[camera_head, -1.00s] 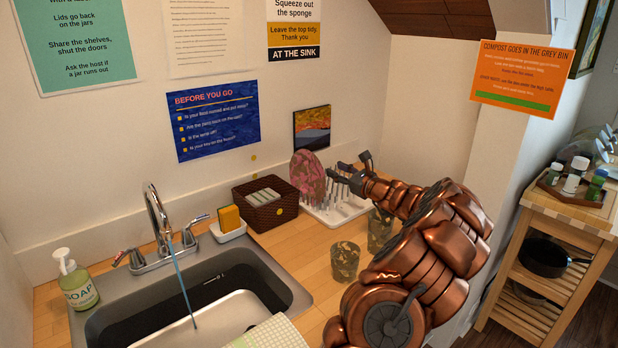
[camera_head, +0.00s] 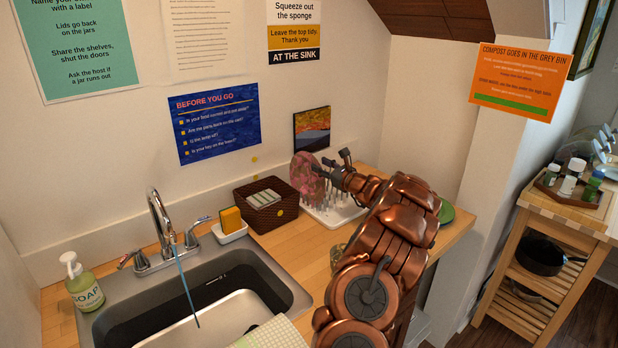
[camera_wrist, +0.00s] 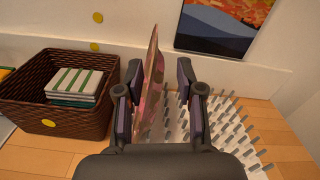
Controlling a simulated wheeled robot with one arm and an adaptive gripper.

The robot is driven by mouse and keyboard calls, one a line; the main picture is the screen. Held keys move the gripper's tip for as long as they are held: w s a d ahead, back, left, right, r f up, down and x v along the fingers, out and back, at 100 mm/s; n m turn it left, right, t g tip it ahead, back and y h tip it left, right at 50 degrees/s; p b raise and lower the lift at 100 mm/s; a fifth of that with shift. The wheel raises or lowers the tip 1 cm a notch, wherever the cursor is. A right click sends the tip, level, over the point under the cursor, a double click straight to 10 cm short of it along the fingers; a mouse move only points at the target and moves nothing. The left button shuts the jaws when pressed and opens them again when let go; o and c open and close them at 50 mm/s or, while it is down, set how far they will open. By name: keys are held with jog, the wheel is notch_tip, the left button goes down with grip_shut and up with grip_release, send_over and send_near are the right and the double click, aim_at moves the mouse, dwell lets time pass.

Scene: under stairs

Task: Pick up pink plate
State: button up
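The pink plate (camera_head: 307,176) stands on edge in the white peg rack (camera_head: 344,213) on the counter, right of the wicker basket. In the wrist view the plate (camera_wrist: 153,85) is seen nearly edge-on, upright between my two fingers. My gripper (camera_wrist: 160,100) is open around it. The plate is close to the left finger, and a gap shows between it and the right finger. In the head view my gripper (camera_head: 330,170) is at the plate's right side and covers part of it.
The wicker basket (camera_head: 265,204) with folded cloths is just left of the rack. A small picture (camera_head: 311,129) leans at the wall behind. A sink (camera_head: 222,290) with running tap is front left. A green dish (camera_head: 446,212) lies right of my arm.

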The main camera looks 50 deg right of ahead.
aim_at(309, 178)
jog(key=shift+w+d+f+p, duration=0.1)
jog(key=shift+w+p, duration=0.3)
jog(key=shift+w, duration=0.55)
jog(key=shift+w+d+f+p, duration=0.1)
jog(key=shift+w+p, duration=0.3)
jog(key=shift+w, duration=0.55)
jog(key=shift+c, duration=0.3)
grip_shut()
